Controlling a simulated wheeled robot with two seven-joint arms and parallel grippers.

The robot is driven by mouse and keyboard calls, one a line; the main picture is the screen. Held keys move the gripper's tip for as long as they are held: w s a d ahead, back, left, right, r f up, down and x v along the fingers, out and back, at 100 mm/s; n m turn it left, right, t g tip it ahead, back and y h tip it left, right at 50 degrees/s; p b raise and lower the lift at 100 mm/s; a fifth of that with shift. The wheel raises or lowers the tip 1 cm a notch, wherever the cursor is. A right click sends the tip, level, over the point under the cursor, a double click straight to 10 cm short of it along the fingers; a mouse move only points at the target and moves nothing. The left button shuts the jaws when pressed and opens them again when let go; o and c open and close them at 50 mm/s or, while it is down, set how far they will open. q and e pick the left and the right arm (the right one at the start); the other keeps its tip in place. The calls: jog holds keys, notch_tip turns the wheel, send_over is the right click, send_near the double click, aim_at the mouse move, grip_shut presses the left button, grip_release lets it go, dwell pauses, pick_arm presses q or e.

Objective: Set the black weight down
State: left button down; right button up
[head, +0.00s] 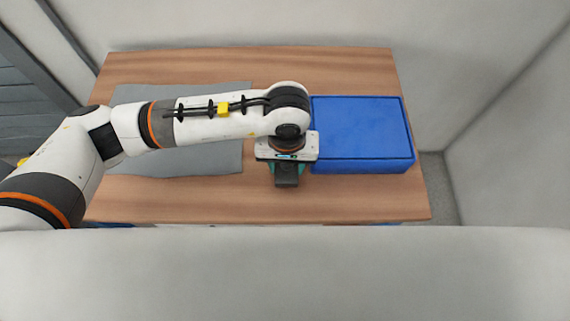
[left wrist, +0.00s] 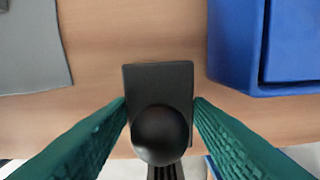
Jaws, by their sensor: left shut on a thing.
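The black weight (left wrist: 158,78) shows in the left wrist view as a dark flat block with a round black knob at its near side. My left gripper (head: 287,170) is above the wooden table (head: 205,208), in the gap between the grey mat and the blue box. Its green fingers lie on both sides of the weight, shut on it. In the head view the wrist and fingers cover most of the weight. I cannot tell whether its underside touches the table. My right gripper is not in view.
A blue box (head: 362,125) stands close to the right of my left gripper. A flat grey mat (head: 210,160) lies to the left, partly under my arm. The table's front edge is near the gripper. The front left strip of the table is clear.

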aim_at(286, 171)
pick_arm(q)
notch_tip(286, 171, down, 3)
jog(key=shift+f, duration=0.1)
jog(key=shift+f, duration=0.15)
jog(key=c, duration=0.7)
grip_release()
